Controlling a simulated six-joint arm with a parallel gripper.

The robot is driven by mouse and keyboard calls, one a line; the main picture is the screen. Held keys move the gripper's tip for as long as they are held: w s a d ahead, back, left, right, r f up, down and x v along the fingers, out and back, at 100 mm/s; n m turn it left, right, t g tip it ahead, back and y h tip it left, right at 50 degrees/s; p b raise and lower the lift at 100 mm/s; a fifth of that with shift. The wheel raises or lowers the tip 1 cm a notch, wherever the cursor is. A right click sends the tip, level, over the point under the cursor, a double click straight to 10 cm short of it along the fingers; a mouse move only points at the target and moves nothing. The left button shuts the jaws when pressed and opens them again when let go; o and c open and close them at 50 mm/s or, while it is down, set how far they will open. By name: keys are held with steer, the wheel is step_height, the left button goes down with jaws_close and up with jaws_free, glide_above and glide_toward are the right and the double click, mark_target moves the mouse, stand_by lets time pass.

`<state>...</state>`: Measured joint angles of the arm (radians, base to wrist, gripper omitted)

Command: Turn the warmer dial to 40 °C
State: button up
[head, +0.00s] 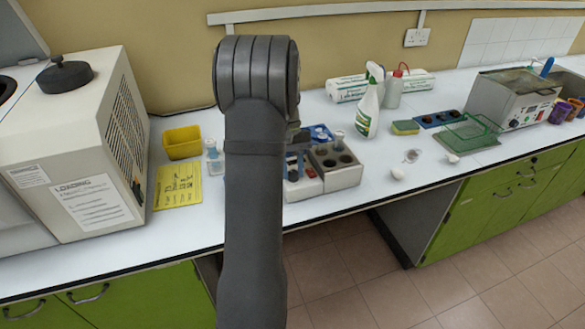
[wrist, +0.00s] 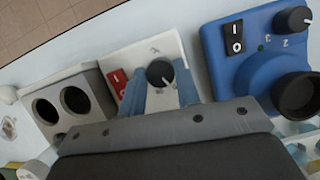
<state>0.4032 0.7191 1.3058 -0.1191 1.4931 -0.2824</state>
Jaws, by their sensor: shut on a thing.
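The warmer (wrist: 95,64) is a pale block with dark round wells and a sloped white front panel. The panel carries a red rocker switch (wrist: 118,84) and a black dial (wrist: 160,72). My gripper (wrist: 162,86) is at the dial, with a light-blue finger on each side of it, shut on it. A pale pointer mark shows on the dial, but the temperature marks are too small to read. In the head view the warmer (head: 350,178) stands near the bench's front edge, and my arm hides the gripper and dial.
A blue device (wrist: 233,62) with its own black knob (wrist: 294,20) and rocker switch stands close beside the warmer. A spray bottle (head: 369,105) and a green rack (head: 470,132) stand to the right. A yellow tray (head: 182,143) and a large machine (head: 75,125) are left.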

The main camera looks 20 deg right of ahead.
steer(key=o, duration=1)
steer(key=shift+r, duration=0.1)
steer(key=v, duration=1.7)
steer(key=shift+r, duration=0.15)
steer(key=x, duration=1.7)
steer(key=shift+f, duration=0.3)
